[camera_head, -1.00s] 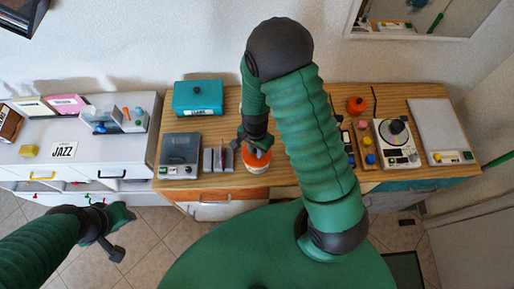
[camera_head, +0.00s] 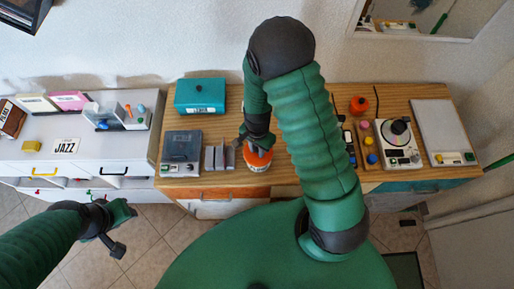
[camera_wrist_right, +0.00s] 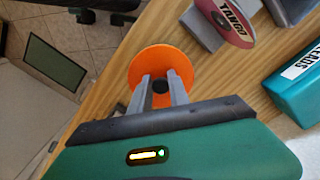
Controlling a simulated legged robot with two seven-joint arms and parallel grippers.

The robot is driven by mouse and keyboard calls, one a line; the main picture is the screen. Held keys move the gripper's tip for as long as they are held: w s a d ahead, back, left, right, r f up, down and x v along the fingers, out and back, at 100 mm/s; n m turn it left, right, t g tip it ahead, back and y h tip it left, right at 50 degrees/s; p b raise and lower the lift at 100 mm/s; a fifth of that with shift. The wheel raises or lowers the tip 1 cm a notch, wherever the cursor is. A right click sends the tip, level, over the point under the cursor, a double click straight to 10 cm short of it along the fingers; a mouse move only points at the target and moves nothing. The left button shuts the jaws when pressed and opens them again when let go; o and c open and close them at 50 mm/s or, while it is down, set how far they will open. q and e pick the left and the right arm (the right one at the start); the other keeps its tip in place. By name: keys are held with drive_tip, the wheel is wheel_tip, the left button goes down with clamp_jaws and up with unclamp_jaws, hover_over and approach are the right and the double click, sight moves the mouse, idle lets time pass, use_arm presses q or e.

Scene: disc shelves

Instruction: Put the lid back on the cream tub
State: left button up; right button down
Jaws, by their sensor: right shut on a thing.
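The orange lid (camera_head: 259,155) with a dark knob is near the front edge of the wooden counter. A pale band of the cream tub (camera_head: 258,168) shows just below it; whether the lid is fully seated cannot be told. My right gripper (camera_head: 250,146) is over the lid, and in the right wrist view (camera_wrist_right: 160,88) its two fingers are shut on the dark knob. There the orange lid (camera_wrist_right: 146,63) hides the tub. My left gripper (camera_head: 119,232) hangs in front of the white cabinet, away from the tub; its opening is unclear.
A turntable (camera_head: 398,143) and small coloured knobs are to the right, past my right arm.

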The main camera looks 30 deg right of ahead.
drive_tip(key=c, duration=1.2)
unclamp_jaws()
drive_tip(key=shift+d, duration=0.1)
drive_tip(key=shift+o, duration=0.6)
drive_tip(key=o, duration=0.4)
wheel_tip(320, 180, up, 7)
drive_tip(key=p, duration=0.6)
drive_tip(key=shift+r, duration=0.1)
